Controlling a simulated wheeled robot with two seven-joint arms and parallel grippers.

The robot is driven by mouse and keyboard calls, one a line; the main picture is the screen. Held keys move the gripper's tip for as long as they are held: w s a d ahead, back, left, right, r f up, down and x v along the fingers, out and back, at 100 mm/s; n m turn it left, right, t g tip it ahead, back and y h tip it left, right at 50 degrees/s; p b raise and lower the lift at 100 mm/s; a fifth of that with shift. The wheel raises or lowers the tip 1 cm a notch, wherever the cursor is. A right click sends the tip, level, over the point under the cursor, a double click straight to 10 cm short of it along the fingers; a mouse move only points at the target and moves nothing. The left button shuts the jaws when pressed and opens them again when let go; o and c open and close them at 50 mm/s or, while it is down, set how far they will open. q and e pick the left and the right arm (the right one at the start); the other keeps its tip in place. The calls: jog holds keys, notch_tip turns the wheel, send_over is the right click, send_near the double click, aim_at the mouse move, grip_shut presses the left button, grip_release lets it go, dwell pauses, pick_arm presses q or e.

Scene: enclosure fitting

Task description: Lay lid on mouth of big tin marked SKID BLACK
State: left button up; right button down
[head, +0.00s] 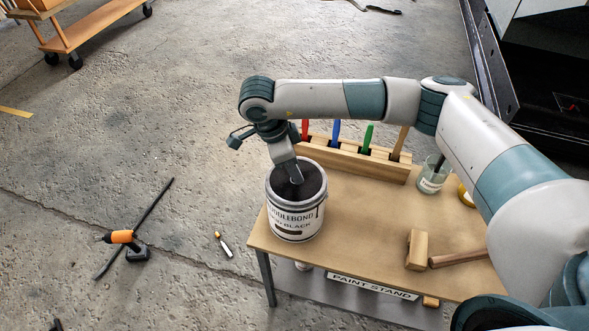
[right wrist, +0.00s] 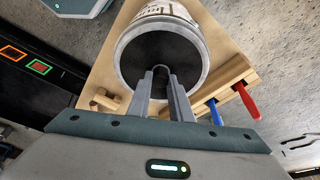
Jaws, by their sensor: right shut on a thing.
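The big tin (head: 296,222) stands upright at the left end of the bench; its label is partly legible and ends in "BLACK". It also shows in the right wrist view (right wrist: 168,14). A dark round lid (head: 313,178) lies across its mouth, inside the pale rim, and also shows in the right wrist view (right wrist: 187,60). My right gripper (head: 295,178) points down over the mouth, shut on the lid's small dark grip between its fingertips (right wrist: 160,72). I cannot tell whether the lid fully touches the rim all round. My left gripper is not in view.
The wooden bench (head: 345,235) holds a mallet (head: 418,250), a rack (head: 355,158) of coloured-handled tools and a glass jar (head: 433,176). My right arm spans above the rack and jar. A drill (head: 125,240) and a small bottle (head: 224,245) lie on the floor at left.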

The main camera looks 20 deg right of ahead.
dwell(0.4)
jog(key=c, duration=1)
grip_release()
jog(key=shift+c, duration=0.2)
jog(key=shift+r, duration=0.1)
jog(key=shift+r+p, duration=1.1)
jog(key=shift+r, duration=2.8)
